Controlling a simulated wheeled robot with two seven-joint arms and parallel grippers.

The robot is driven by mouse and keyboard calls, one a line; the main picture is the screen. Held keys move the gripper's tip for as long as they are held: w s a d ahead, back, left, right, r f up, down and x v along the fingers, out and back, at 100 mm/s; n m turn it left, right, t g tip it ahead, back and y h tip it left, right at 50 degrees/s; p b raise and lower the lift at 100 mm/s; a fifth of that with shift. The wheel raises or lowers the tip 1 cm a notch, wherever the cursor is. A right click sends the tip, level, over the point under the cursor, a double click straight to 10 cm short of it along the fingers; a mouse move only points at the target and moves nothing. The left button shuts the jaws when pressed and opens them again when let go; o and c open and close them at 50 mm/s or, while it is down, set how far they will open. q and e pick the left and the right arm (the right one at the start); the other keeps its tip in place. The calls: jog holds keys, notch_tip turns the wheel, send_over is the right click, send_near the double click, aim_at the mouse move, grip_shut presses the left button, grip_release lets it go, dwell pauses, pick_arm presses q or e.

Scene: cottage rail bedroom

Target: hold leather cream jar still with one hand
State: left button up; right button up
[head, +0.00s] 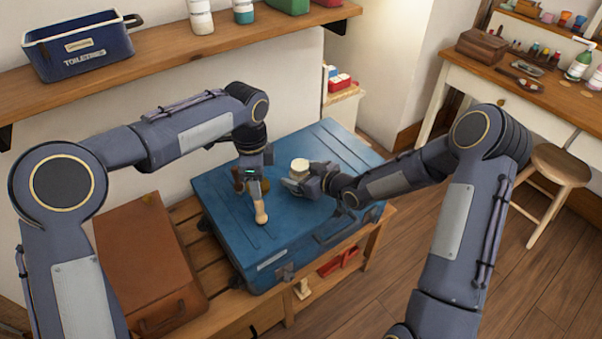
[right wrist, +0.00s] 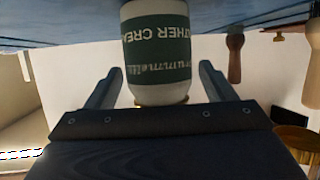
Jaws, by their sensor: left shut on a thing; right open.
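The leather cream jar (head: 299,166), white with a dark green label and a pale lid, stands on the blue suitcase (head: 325,147). In the right wrist view the jar (right wrist: 158,50) appears upside down. My right gripper (head: 294,183) is open, with one finger on each side of the jar in the right wrist view (right wrist: 161,75); I cannot tell whether they touch it. My left gripper (head: 254,179) is left of the jar, shut on a wooden-handled tool (head: 261,210) above the suitcase. The tool's far end is partly hidden by the gripper.
A brown suitcase (head: 145,255) lies to the left on the slatted bench (head: 195,240). A shelf (head: 160,62) above carries a blue toiletries bin (head: 78,48) and bottles. A desk (head: 500,75) and stool (head: 560,165) stand right. Floor at lower right is clear.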

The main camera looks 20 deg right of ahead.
jog(key=shift+s+d+r, duration=0.25)
jog(key=shift+s, duration=0.05)
jog(key=s+d+r+m+g+h, duration=0.1)
jog(key=s+d+r+m+h, duration=0.1)
jog(key=s+d+r, duration=0.4)
jog(key=s+d+r+m+g+h, duration=0.1)
jog(key=s+r+m+h, duration=0.15)
jog(key=s, duration=0.45)
jog(key=s+d+r+m+g+h, duration=0.1)
jog(key=s+d+r+h, duration=0.1)
jog(key=s+d+r, duration=0.4)
jog(key=s+a+m+g+y, duration=0.1)
jog(key=s+a, duration=0.4)
jog(key=s, duration=0.3)
jog(key=s+a+r+m+g+y, duration=0.1)
jog(key=s+a, duration=0.3)
jog(key=s, duration=0.4)
jog(key=shift+a+r+g+y, duration=0.25)
jog(key=shift+a+g+y, duration=0.15)
jog(key=shift+y, duration=0.25)
